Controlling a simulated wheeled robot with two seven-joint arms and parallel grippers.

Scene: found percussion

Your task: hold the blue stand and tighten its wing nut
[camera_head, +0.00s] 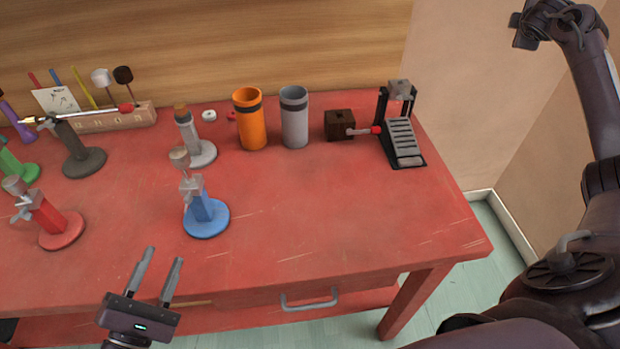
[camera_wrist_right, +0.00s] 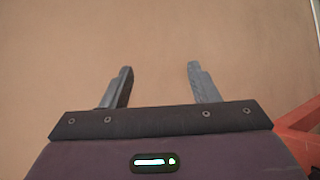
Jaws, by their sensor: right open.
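The blue stand (camera_head: 206,217) stands upright on the red table, left of the middle in the head view. It has a round blue base and a short blue post with a grey clamp on top. Its wing nut (camera_head: 187,193) seems to be the small grey piece at the clamp's left side; its details are too small to tell. My left gripper (camera_head: 160,275) is open and empty, in front of the table's near edge and below left of the blue stand. My right gripper (camera_head: 524,30) is raised at the upper right, far from the stand. In the right wrist view it (camera_wrist_right: 160,85) is open and empty, facing a plain wall.
A red stand (camera_head: 62,232) is left of the blue one; a grey stand (camera_head: 200,152) is close behind it. Orange (camera_head: 250,125) and grey (camera_head: 294,122) cylinders, a dark block (camera_head: 340,122) and a black pedal (camera_head: 404,140) stand farther back. The table's right front (camera_head: 370,220) is clear.

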